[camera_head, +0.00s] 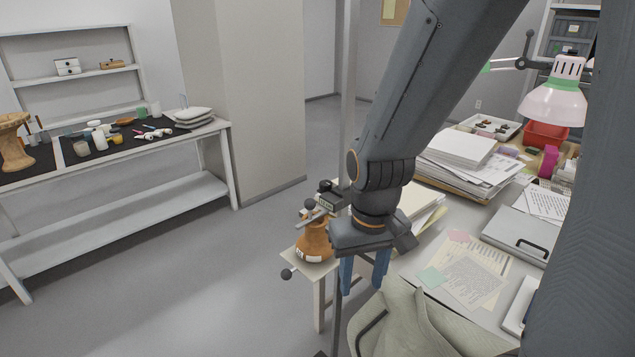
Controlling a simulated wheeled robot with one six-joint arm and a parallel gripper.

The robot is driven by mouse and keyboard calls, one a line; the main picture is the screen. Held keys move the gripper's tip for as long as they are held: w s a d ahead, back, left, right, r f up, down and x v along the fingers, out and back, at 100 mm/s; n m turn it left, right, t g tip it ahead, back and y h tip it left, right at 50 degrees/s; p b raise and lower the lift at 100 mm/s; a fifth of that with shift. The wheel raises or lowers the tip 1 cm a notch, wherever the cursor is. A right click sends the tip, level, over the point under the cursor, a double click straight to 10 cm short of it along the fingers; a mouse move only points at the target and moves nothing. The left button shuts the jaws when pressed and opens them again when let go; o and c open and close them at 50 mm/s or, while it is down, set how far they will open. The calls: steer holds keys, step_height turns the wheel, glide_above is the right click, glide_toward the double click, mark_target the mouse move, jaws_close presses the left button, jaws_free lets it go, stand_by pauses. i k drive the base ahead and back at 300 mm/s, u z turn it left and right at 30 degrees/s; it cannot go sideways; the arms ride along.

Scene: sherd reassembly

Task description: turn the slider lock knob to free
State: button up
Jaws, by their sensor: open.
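My gripper (364,274) points down with its two blue fingers apart and nothing visible between them. It is just right of a brown ceramic vessel (313,246) on a small pale stand (292,258). A dark measuring fixture (325,203) with a slanted bar sits at the vessel's top, partly behind my arm. One dark round knob (310,204) shows at the fixture, and another dark ball knob (287,273) sticks out at the stand's left front. I cannot tell which is the slider lock knob, nor its lock setting.
A desk on the right holds paper stacks (463,150), loose sheets (465,272), a red bin (545,135) and a lamp (553,100). A grey-green cloth-like item (425,325) lies below my gripper. A shelf table (110,215) stands left; the floor (190,275) between is clear.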

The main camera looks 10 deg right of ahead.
mark_target(325, 185)
steer(key=u, duration=0.5)
steer(key=k, duration=0.5)
steer(key=u, duration=0.85)
steer(key=i, duration=1.7)
steer(key=z, duration=1.25)
steer(key=i, duration=0.4)
steer(key=z, duration=0.45)
